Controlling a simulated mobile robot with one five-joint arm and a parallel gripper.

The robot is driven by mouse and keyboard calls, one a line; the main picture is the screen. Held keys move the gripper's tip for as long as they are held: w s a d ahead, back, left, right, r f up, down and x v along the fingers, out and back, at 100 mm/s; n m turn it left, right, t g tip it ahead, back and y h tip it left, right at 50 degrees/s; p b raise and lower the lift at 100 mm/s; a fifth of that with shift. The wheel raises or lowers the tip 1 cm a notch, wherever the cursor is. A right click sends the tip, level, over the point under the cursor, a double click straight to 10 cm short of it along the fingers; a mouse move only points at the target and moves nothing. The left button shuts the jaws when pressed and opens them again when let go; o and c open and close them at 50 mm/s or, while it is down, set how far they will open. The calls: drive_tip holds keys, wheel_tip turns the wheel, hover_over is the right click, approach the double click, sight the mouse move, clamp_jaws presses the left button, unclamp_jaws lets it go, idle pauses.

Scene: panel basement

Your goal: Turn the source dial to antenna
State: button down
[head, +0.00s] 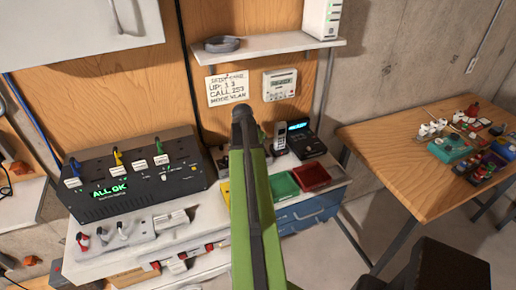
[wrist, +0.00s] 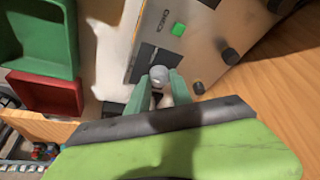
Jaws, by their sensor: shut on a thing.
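In the wrist view, my gripper (wrist: 160,88) has its two teal fingers closed around a small grey round dial (wrist: 159,73). The dial stands at the lower edge of a light grey panel (wrist: 205,45). No source label or antenna mark is readable there, so I cannot tell where the dial points. In the head view my green arm covers the gripper and the dial.
A red tray (head: 312,177) and a green tray (head: 283,185) stand right of my arm. A black console reading "ALL OK" (head: 130,178) stands at left. A handset (head: 280,138) and a shelf (head: 270,46) are near the wall. A wooden table (head: 390,150) with small items is at right.

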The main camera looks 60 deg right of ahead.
drive_tip(key=m+g, duration=0.2)
drive_tip(key=m, duration=0.3)
drive_tip(key=shift+d, duration=0.15)
drive_tip(key=shift+m+g+y, duration=0.4)
drive_tip(key=shift+m, duration=0.5)
drive_tip(key=c, duration=1.2)
unclamp_jaws()
drive_tip(key=shift+o, duration=0.2)
drive_tip(key=shift+w, duration=0.1)
